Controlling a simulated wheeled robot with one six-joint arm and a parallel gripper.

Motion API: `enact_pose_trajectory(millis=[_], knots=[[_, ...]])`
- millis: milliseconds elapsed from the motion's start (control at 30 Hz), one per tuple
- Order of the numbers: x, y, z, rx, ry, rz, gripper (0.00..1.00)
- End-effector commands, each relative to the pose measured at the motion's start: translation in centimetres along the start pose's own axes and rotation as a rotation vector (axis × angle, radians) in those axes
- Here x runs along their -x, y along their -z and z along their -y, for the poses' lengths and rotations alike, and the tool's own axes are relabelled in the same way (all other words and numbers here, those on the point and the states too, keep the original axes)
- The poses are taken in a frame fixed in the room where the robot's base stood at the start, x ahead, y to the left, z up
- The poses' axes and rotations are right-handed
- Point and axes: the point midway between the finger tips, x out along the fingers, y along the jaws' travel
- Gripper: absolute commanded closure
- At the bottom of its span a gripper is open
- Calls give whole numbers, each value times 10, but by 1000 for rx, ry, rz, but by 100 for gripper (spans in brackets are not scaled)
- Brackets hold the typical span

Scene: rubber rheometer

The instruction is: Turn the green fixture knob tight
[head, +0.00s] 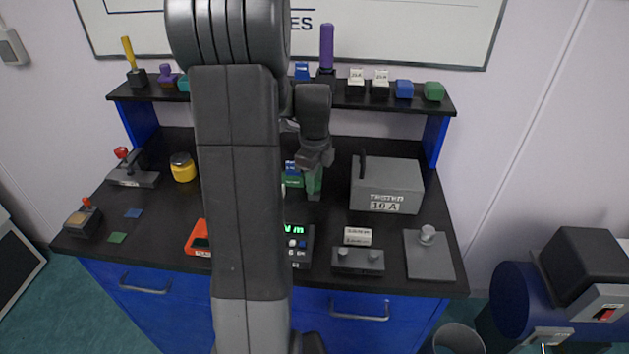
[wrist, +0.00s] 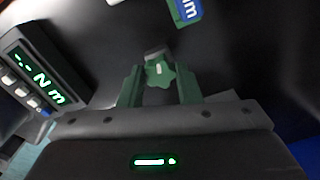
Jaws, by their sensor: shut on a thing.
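The green fixture knob (wrist: 160,73) shows in the wrist view as a lobed, star-shaped knob with a pale mark on it. My gripper (wrist: 160,82) has its two green fingers on either side of the knob and is shut on it. In the head view my gripper (head: 313,180) points down at the middle of the bench, beside a green block (head: 291,181) with a blue label. The knob is hidden there behind my arm and gripper. I cannot tell from these frames how tight the knob is.
A display unit reading Nm (wrist: 37,80) stands close on the left in the wrist view. A grey box marked 10 A (head: 387,186) is right of my gripper. A shelf (head: 420,101) spans the back.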

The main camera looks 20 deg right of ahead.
Motion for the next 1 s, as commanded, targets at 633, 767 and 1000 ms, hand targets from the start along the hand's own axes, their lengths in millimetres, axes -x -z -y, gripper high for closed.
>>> enact_pose_trajectory(millis=[633, 767, 1000], knots=[[1, 0, 1, -235, 2, 1, 54], [1, 0, 0, -234, 1, 0, 54], [0, 0, 0, -214, 0, 0, 54]])
